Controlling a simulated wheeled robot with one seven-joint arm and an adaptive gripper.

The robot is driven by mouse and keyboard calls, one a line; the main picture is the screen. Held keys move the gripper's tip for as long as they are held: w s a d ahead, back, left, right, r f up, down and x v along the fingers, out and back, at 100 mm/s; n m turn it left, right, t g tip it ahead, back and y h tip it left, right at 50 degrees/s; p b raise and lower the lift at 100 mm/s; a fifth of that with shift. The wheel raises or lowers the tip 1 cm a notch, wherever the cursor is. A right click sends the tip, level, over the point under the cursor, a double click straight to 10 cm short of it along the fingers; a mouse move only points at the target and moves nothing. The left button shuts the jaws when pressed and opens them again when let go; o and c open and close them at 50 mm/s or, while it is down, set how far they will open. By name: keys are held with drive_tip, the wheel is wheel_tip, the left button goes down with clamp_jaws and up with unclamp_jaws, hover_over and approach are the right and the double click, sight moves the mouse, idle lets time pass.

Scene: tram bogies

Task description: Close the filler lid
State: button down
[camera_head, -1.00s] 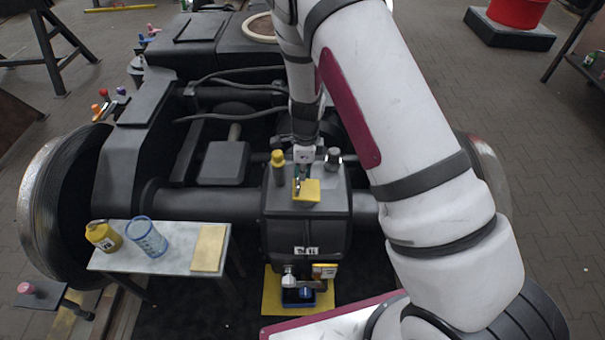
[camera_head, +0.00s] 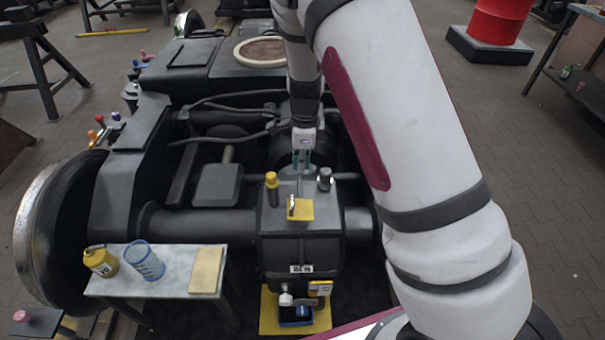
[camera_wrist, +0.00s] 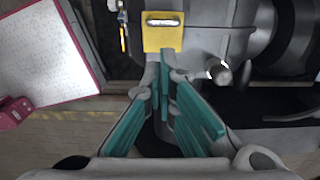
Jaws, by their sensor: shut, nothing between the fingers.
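A yellow square plate (camera_head: 303,212), which looks like the filler lid, lies on top of the dark gearbox housing (camera_head: 300,249) with a small metal handle at its left side. It looks flat, but I cannot tell whether it sits fully closed. In the wrist view the same yellow plate (camera_wrist: 163,42) with its metal handle is at the top centre. My gripper (camera_head: 301,165) points down just behind the plate, apart from the handle in the head view. In the wrist view its teal-padded fingers (camera_wrist: 165,66) converge with nothing held, tips near the plate's edge.
A yellow-topped post (camera_head: 271,187) and a grey-capped post (camera_head: 324,179) stand beside the plate. A side table (camera_head: 160,283) at the left carries a yellow can (camera_head: 100,261), a blue mesh cup (camera_head: 144,262) and a tan pad (camera_head: 206,270). Bogie pipes and frame lie behind.

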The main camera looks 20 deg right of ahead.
drive_tip(key=y+b, duration=0.1)
drive_tip(key=b, duration=1)
hover_over(298, 210)
drive_tip(key=d, duration=0.3)
drive_tip(key=f, duration=0.9)
drive_tip(key=s+f, duration=0.1)
drive_tip(key=f, duration=0.3)
drive_tip(key=shift+a+f, duration=0.1)
drive_tip(key=shift+f, duration=0.05)
drive_tip(key=shift+w+a+f, duration=0.25)
drive_tip(key=shift+a+f, duration=0.05)
drive_tip(key=shift+a, duration=0.3)
drive_tip(key=shift+w+a+f, duration=0.1)
drive_tip(key=shift+a+f, duration=0.15)
drive_tip(key=shift+a, duration=0.2)
drive_tip(key=shift+w+a+f, duration=0.1)
drive_tip(key=shift+a+f, duration=0.15)
drive_tip(key=shift+a, duration=0.2)
drive_tip(key=shift+d, duration=0.15)
